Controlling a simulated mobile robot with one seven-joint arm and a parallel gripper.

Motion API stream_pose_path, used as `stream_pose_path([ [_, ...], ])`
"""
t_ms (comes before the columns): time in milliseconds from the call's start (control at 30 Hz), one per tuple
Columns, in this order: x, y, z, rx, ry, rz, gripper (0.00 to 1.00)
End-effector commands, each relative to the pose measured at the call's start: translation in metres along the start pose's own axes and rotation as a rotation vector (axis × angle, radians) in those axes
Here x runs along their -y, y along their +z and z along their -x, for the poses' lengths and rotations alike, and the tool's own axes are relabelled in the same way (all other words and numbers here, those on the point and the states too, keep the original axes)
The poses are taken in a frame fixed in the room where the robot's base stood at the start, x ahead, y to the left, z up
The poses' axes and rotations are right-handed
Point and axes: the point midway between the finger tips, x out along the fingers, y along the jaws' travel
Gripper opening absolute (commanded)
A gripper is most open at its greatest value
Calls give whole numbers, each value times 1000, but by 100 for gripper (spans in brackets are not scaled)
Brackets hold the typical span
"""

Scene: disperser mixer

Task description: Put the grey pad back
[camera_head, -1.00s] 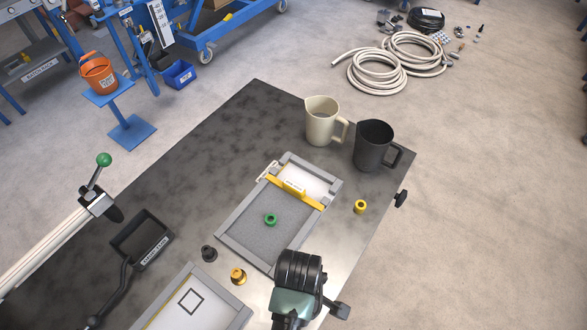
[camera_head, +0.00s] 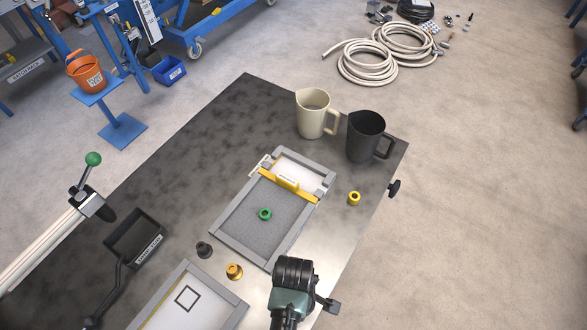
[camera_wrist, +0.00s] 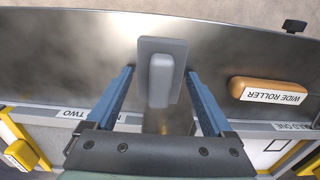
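The grey pad (camera_wrist: 150,47) lies on the dark metal tabletop in the wrist view, with a raised light-grey grip (camera_wrist: 161,80) on top. My gripper (camera_wrist: 159,72) is open, its two blue fingers on either side of the grip with gaps left and right. Whether the fingertips reach down to the pad's height I cannot tell. In the head view the pad and my fingertips are not visible; my dark wrist parts show at the bottom centre.
An orange roller handle (camera_wrist: 268,90) labelled WIDE ROLLER lies right of the pad.

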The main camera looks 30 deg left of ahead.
Motion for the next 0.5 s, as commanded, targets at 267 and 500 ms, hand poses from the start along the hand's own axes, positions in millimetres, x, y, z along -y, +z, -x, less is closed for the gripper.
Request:
stream_pose_path([
  [267, 0, 0, 1, 0, 0, 0, 100],
  [500, -1, 0, 22, -1, 3, 0, 100],
])
